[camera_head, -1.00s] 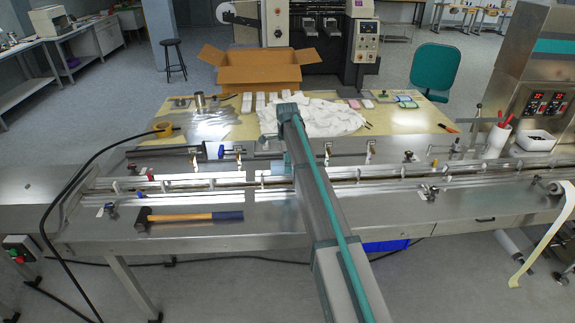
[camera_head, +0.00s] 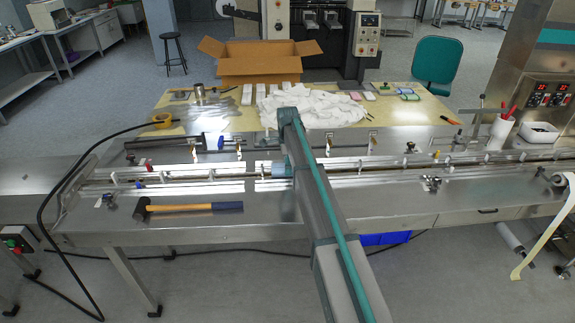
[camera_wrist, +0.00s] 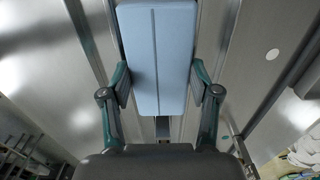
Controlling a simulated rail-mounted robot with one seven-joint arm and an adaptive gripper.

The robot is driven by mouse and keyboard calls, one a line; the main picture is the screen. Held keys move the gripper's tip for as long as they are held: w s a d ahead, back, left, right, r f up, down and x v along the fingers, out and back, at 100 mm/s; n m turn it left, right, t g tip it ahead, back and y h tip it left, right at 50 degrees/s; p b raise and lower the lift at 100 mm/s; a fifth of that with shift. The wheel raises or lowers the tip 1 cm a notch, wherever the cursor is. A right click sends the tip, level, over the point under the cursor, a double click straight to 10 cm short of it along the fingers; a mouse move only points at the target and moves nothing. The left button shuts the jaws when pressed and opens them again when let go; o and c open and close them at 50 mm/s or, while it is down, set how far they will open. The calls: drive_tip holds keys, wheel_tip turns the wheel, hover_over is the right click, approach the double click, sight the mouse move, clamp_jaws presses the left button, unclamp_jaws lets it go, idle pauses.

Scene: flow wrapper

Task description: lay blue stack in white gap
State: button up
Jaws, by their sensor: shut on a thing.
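The blue stack (camera_wrist: 158,50) is a pale blue block with a dark seam along its length. In the wrist view it lies between the two fingers of my gripper (camera_wrist: 160,82), which touch its long sides near its lower end. A small pale blue patch (camera_head: 281,168) shows at the left of my arm in the head view, over the conveyor channel; it looks like the stack. The conveyor channel (camera_head: 220,178) runs across the steel bench, with white upright pieces (camera_head: 115,178) spaced along it. My arm hides part of the channel, and I cannot tell which gap is the white one.
A hammer (camera_head: 190,207) lies on the bench's front left. A black cable (camera_head: 62,190) loops over the left end. The front right bench top is mostly clear.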

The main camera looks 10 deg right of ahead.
drive_tip(key=shift+f, duration=0.25)
idle(0.7)
drive_tip(key=o, duration=1)
drive_tip(key=shift+c, duration=0.2)
drive_tip(key=shift+r, duration=0.15)
wheel_tip(320, 180, up, 12)
drive_tip(key=shift+a, duration=0.1)
